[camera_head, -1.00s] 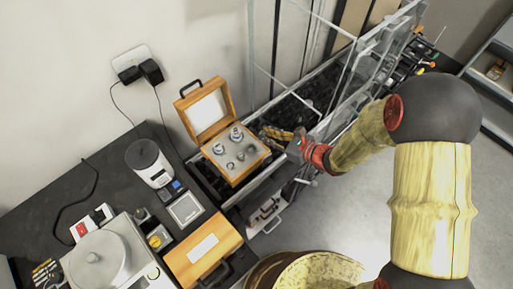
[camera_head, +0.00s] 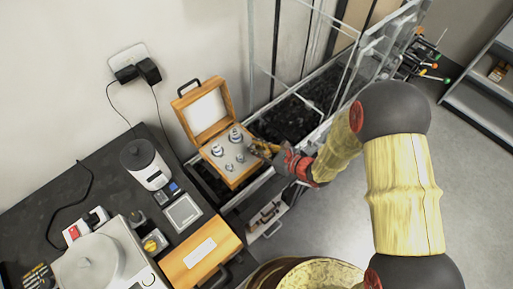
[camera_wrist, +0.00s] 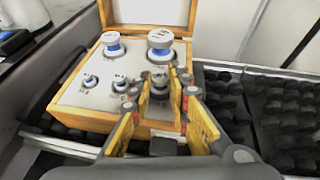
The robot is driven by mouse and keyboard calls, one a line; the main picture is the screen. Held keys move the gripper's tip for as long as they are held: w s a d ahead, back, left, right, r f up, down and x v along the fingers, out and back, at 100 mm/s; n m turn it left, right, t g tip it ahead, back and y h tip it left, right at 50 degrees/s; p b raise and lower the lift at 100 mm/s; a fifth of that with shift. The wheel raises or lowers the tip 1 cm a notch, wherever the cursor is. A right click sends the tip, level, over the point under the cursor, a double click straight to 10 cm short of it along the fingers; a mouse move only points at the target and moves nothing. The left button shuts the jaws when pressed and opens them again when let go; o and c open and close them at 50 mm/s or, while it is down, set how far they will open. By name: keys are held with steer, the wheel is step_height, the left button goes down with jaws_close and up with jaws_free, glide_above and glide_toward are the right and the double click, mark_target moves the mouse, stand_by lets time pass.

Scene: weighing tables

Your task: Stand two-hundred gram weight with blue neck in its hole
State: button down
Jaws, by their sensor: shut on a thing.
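A wooden weight box (camera_head: 246,178) stands open, its lid tilted back and a pale panel inside. Two large blue-necked weights stand at the back of the panel, a left one (camera_wrist: 112,46) and a right one (camera_wrist: 160,42). Smaller weights (camera_wrist: 91,81) (camera_wrist: 120,83) stand in front of the left one. My gripper (camera_head: 258,147) reaches in over the box's right side. In the wrist view its fingers are closed around a grey metal weight (camera_wrist: 159,80) in front of the right large one. The fingers partly cover this weight; I cannot tell its neck colour or whether its base is seated.
A wooden case (camera_head: 203,257) lies closed at the front. A balance (camera_head: 92,262) and a white-bodied dark-topped device (camera_head: 147,164) stand on the dark table to the left. A clear-walled enclosure (camera_head: 312,80) rises behind my arm.

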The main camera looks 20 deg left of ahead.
steer(key=shift+f, duration=0.15)
steer(key=c, duration=1.7)
jaws_free()
steer(key=shift+d+r, duration=0.15)
steer(key=shift+r, duration=0.1)
steer(key=shift+p+v, duration=1.45)
steer(key=shift+v, duration=4.4)
